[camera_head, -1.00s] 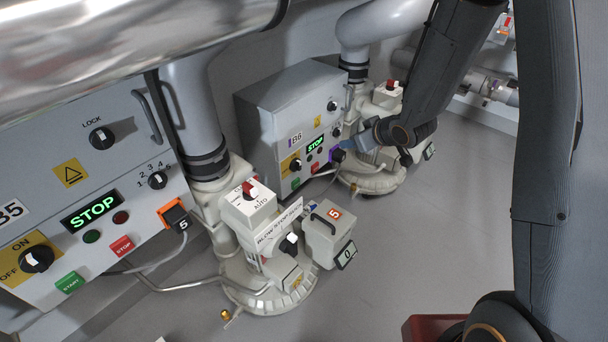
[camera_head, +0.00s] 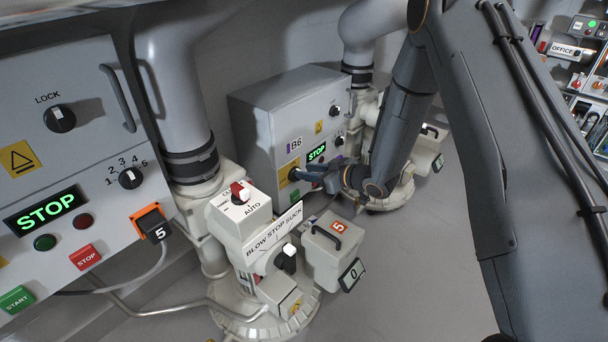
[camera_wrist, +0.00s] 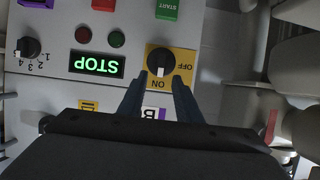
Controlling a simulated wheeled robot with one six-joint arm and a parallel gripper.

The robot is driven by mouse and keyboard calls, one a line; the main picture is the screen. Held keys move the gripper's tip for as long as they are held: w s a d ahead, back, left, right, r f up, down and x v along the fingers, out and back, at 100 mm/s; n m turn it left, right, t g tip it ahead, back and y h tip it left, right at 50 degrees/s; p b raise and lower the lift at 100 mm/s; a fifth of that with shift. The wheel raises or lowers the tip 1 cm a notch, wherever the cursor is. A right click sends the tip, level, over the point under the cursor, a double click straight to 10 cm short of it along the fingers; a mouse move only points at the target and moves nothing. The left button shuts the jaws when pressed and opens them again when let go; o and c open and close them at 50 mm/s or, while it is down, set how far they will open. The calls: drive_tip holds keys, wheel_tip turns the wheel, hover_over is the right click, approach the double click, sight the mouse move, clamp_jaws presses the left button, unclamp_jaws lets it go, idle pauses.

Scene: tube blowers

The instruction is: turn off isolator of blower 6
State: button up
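The blower 6 isolator is a black rotary knob (camera_wrist: 160,57) on a yellow ON/OFF plate (camera_wrist: 183,52) on the B6 panel. Its white mark points at ON. In the head view the isolator plate (camera_head: 284,172) shows on the B6 box front, with the knob partly hidden by my gripper. My gripper (camera_wrist: 159,77) is open, its two fingers apart either side of the knob's ON end; I cannot tell whether they touch it. In the head view my gripper (camera_head: 304,172) is right at the isolator.
B6's green STOP display (camera_wrist: 97,64) and selector knob (camera_wrist: 28,47) are beside the isolator. The B5 panel (camera_head: 90,155) and its blower unit (camera_head: 250,220) stand in front on the left. Grey floor (camera_head: 420,250) is clear to the right.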

drive_tip(key=shift+x, duration=1)
drive_tip(key=shift+c, duration=0.2)
clamp_jaws()
